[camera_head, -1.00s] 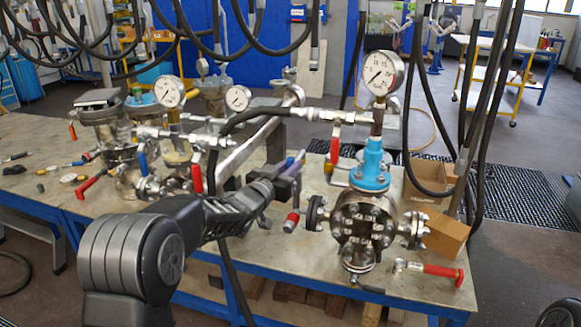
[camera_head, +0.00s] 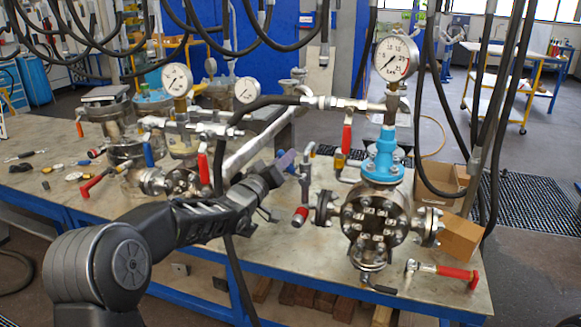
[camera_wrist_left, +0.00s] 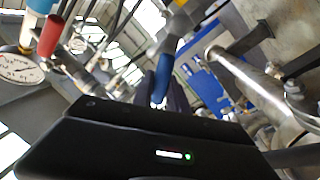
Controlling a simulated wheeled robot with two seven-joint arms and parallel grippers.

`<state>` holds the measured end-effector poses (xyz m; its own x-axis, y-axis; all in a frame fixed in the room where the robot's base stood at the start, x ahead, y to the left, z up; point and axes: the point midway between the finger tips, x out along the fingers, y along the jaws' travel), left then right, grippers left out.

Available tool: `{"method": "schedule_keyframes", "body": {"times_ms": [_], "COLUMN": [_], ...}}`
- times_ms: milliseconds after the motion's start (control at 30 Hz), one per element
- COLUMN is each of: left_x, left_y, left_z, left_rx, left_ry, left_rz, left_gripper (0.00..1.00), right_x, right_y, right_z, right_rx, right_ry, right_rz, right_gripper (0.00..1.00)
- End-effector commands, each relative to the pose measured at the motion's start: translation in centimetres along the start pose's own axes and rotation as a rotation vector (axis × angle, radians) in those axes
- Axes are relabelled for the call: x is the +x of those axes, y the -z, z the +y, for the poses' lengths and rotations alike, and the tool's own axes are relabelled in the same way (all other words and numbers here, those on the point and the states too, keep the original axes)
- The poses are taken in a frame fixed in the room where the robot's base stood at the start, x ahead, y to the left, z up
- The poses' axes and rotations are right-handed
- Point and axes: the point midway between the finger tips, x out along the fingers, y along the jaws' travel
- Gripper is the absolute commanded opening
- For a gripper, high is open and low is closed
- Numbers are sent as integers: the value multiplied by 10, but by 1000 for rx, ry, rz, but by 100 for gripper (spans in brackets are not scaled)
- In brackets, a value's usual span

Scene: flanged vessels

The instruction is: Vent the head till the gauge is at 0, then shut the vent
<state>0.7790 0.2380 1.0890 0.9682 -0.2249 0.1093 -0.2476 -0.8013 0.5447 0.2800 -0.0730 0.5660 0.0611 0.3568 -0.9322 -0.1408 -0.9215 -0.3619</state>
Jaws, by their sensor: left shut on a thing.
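The vessel with the light blue neck (camera_head: 382,162) stands at the right of the bench. The pressure gauge (camera_head: 395,58) sits on top of it; its needle points to the lower left, but the exact reading is too small to tell. A small steel valve (camera_head: 305,188) with a blue lever (camera_head: 309,150) and a red end piece stands just left of the vessel. My left gripper (camera_head: 292,164) is shut on the blue lever, which also shows at the dark fingers in the left wrist view (camera_wrist_left: 162,78). The fingers partly hide the lever. My right gripper is not in view.
A red-handled valve (camera_head: 347,139) is on the line left of the gauge. Other vessels and gauges (camera_head: 177,79) stand at the left. Black hoses hang overhead. A loose red-handled valve (camera_head: 457,272) lies at the bench's front right, near cardboard boxes (camera_head: 461,238).

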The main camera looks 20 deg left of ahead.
Motion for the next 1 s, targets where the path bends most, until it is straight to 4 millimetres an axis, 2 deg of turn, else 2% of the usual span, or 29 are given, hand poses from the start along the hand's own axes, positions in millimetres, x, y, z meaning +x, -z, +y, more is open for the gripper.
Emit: {"method": "schedule_keyframes", "body": {"times_ms": [33,500,800,1000], "left_x": [-2,-8,-11,-12], "left_y": [-5,-16,-29,-35], "left_z": [-9,-41,-56,-62], "left_rx": [-43,-481,-748,-878], "left_ry": [4,4,3,2], "left_rz": [9,96,148,174], "left_gripper": [0,0,0,0], "right_x": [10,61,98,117], "right_y": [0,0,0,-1], "right_z": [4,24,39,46], "right_rx": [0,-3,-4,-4], "right_ry": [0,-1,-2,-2], "right_rz": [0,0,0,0], "right_gripper": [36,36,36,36]}}
